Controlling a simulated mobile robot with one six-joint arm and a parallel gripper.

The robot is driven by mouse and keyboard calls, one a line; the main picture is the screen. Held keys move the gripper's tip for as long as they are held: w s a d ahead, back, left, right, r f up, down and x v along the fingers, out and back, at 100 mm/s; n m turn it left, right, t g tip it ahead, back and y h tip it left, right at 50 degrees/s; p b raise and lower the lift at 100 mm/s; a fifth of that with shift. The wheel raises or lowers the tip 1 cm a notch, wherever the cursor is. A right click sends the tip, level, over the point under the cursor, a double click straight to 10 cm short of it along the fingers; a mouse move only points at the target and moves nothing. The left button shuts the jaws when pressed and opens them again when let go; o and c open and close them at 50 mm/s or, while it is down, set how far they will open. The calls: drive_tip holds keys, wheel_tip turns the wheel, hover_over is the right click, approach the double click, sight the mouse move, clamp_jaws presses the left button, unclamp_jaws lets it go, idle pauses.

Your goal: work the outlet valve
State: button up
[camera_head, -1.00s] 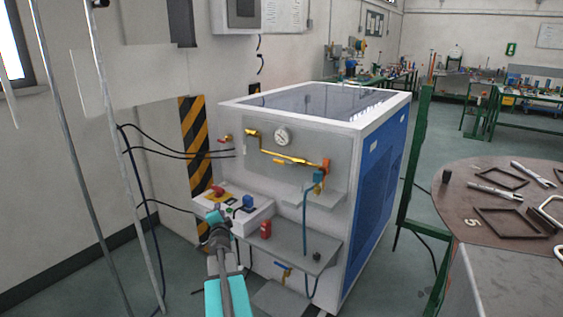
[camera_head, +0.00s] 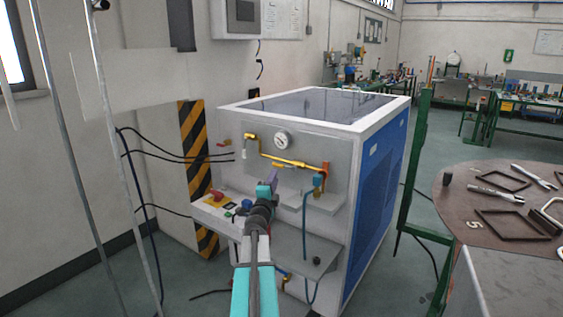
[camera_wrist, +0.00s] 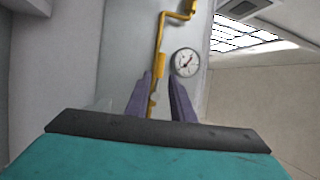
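The generator (camera_head: 355,130) is a white and blue cabinet with a yellow pipe (camera_head: 290,160) across its grey front, below a round gauge (camera_head: 282,140). Valve fittings sit along this pipe, with a red and blue one (camera_head: 318,180) at its right end. I cannot tell which is the outlet valve. My gripper (camera_head: 272,176) is in front of the panel, below the pipe. In the wrist view its two purple fingers (camera_wrist: 160,76) are apart, with nothing held. The yellow pipe (camera_wrist: 160,35) shows beyond and between them, and the gauge (camera_wrist: 185,62) is right of them.
A control box (camera_head: 225,207) with a red knob juts out at the lower left of the cabinet. A lower shelf (camera_head: 310,255) and a hanging blue hose (camera_head: 304,222) are below the pipe. A round table (camera_head: 455,185) with tools stands at the right.

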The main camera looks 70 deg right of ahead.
sight(283, 166)
drive_tip(key=p+x, duration=0.1)
drive_tip(key=x, duration=1.2)
drive_tip(key=shift+d, duration=0.3)
idle(0.3)
drive_tip(key=shift+r, duration=0.1)
